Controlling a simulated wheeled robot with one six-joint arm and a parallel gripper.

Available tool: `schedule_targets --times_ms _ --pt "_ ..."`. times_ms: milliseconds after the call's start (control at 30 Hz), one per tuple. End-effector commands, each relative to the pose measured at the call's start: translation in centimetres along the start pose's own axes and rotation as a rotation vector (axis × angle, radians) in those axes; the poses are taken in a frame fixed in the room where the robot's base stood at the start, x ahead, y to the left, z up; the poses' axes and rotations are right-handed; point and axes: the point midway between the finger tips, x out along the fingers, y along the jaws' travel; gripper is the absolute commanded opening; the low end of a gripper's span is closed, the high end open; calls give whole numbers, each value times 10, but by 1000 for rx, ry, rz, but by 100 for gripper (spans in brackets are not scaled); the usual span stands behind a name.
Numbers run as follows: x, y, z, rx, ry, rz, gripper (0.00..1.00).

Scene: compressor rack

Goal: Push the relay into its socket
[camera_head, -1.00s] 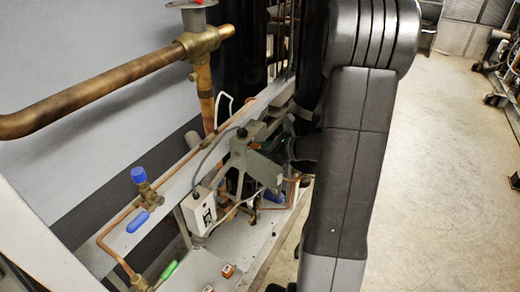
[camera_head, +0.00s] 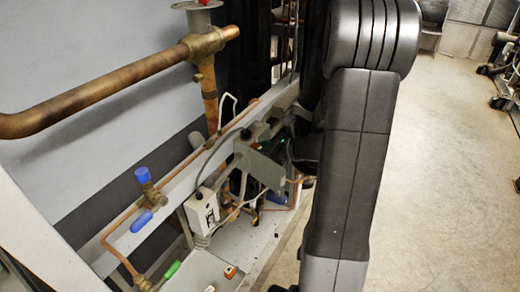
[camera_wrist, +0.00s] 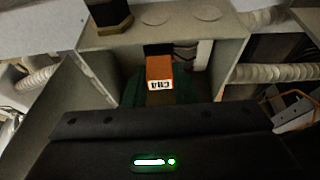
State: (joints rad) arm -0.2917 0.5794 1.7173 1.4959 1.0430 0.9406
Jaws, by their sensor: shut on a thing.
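The relay (camera_wrist: 159,72), a small orange block with a white, dark-lettered label, is in the middle of the wrist view. My gripper (camera_wrist: 160,92) is shut on it; its dark body fills the bottom of that view. The relay is in front of an opening in a grey metal enclosure (camera_wrist: 115,58). The relay's far end and the socket are hidden, so I cannot tell whether they touch. In the head view my arm covers the relay, and only part of my dark wrist shows beside a grey bracket.
Pale corrugated conduits (camera_wrist: 268,73) flank the enclosure. In the head view, a copper pipe (camera_head: 100,83), a blue-handled valve (camera_head: 143,176) and a white box (camera_head: 202,210) are on the left. A small orange block (camera_head: 230,271) lies on the lower panel. Open floor (camera_head: 440,180) is on the right.

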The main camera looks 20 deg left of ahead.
Motion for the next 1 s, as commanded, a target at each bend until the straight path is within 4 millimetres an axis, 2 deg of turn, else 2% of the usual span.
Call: schedule_targets --times_ms 900,933,1000 --pt "9 0 4 0 0 0 2" --pt "9 0 4 0 0 0 30" --pt "8 0 4 0 0 0 43"
